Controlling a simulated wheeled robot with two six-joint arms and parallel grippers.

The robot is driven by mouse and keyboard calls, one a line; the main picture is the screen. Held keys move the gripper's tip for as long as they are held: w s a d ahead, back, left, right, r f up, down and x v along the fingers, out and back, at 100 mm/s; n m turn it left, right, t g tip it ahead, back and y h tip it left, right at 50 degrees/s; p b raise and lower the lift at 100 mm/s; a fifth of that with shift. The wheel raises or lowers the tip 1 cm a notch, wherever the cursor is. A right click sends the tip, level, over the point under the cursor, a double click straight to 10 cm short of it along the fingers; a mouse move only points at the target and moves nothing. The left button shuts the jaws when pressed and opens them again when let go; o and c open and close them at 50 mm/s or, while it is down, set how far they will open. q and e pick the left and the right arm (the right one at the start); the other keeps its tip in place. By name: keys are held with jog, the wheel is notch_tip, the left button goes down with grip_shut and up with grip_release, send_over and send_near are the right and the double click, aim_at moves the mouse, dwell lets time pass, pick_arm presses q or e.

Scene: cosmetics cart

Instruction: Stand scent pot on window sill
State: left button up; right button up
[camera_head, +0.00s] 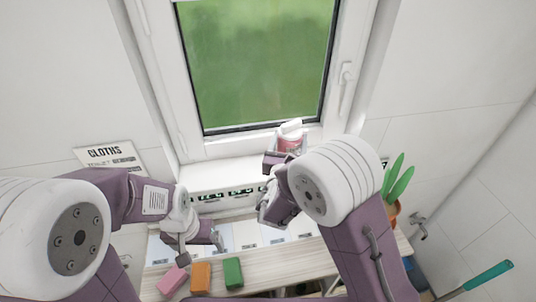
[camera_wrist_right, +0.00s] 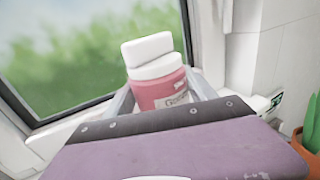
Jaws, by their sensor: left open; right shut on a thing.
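The scent pot (camera_head: 291,141) is a pink jar with a white cap and a label. My right gripper (camera_head: 277,161) is shut on it and holds it nearly upright in front of the window's lower right corner. In the right wrist view the pot (camera_wrist_right: 163,93) stands up between the fingers, slightly tilted in the picture, with the glass behind it. The white window sill (camera_head: 222,172) runs below the window frame. I cannot tell whether the pot's base touches the sill, as the gripper hides it. My left gripper (camera_head: 200,243) is open and empty, low over the counter.
A pink sponge (camera_head: 172,281), an orange sponge (camera_head: 201,275) and a green sponge (camera_head: 233,272) lie on the wooden counter. An orange plant pot (camera_head: 392,214) stands right of my right arm. The window handle (camera_head: 345,75) is on the right frame. The sill's left part is clear.

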jog(key=a+f+p, duration=0.1)
jog(key=a+f, duration=0.1)
jog(key=w+a+f+p, duration=0.1)
jog(key=a+f, duration=0.1)
jog(key=f, duration=0.1)
jog(key=w+a+f+p, duration=0.1)
jog(key=a+f, duration=0.1)
jog(key=shift+w+f, duration=0.15)
jog(key=shift+w, duration=0.05)
jog(key=shift+w+f, duration=0.1)
jog(key=shift+f, duration=0.2)
jog(key=shift+f+b, duration=0.2)
jog(key=shift+b, duration=0.15)
jog(key=o, duration=1.8)
